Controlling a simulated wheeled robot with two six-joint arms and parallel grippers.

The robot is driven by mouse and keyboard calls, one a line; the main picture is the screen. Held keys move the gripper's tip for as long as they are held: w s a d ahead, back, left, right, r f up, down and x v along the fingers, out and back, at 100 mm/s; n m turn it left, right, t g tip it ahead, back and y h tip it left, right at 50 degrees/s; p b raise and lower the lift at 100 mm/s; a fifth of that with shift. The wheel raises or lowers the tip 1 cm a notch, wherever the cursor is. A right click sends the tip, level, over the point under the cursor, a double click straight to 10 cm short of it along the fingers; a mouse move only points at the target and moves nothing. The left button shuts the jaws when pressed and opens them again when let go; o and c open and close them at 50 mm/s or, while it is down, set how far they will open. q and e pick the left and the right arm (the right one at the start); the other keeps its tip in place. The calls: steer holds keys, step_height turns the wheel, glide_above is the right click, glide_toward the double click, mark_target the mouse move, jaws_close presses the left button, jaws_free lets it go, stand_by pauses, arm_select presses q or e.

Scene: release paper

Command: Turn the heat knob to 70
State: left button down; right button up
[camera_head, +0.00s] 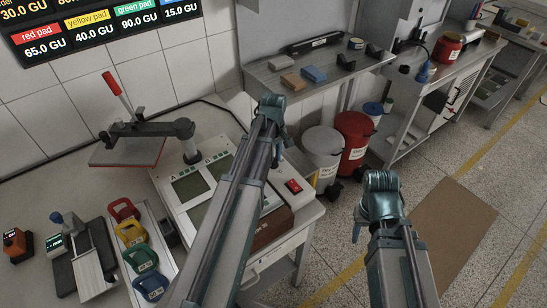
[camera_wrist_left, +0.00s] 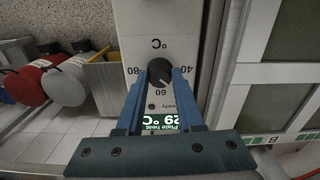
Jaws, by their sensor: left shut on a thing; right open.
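The heat knob (camera_wrist_left: 160,70) is a round black dial on a pale panel in the left wrist view. Its scale appears rotated: 80 at the left, 60 below, 40 at the right. I cannot read its pointer clearly. A green-lit plate heat display (camera_wrist_left: 160,122), seen upside down, reads 29 °C. My left gripper (camera_wrist_left: 159,77) is shut on the knob, with one blue finger on each side. In the head view the left arm reaches beyond the press machine, and the knob is hidden. My right gripper (camera_head: 357,225) is open and empty over the floor.
The press machine (camera_head: 222,150) with red-handled lever stands on the bench. Several coloured weights (camera_head: 133,232) sit at the left. A white bin (camera_head: 322,150) and red bin (camera_head: 355,135) stand beyond my arm. A shelf (camera_head: 318,62) is behind; open floor lies to the right.

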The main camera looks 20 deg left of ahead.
arm_select(q)
steer(key=shift+m, duration=0.3)
steer(key=m, duration=0.3)
steer(key=shift+m, duration=0.4)
steer(key=m, duration=0.4)
steer(key=shift+m, duration=0.3)
steer(key=m, duration=0.4)
steer(key=shift+m, duration=0.3)
steer(key=m, duration=0.4)
steer(key=shift+m, duration=0.6)
steer(key=c, duration=0.5)
jaws_free()
steer(key=shift+c, duration=0.2)
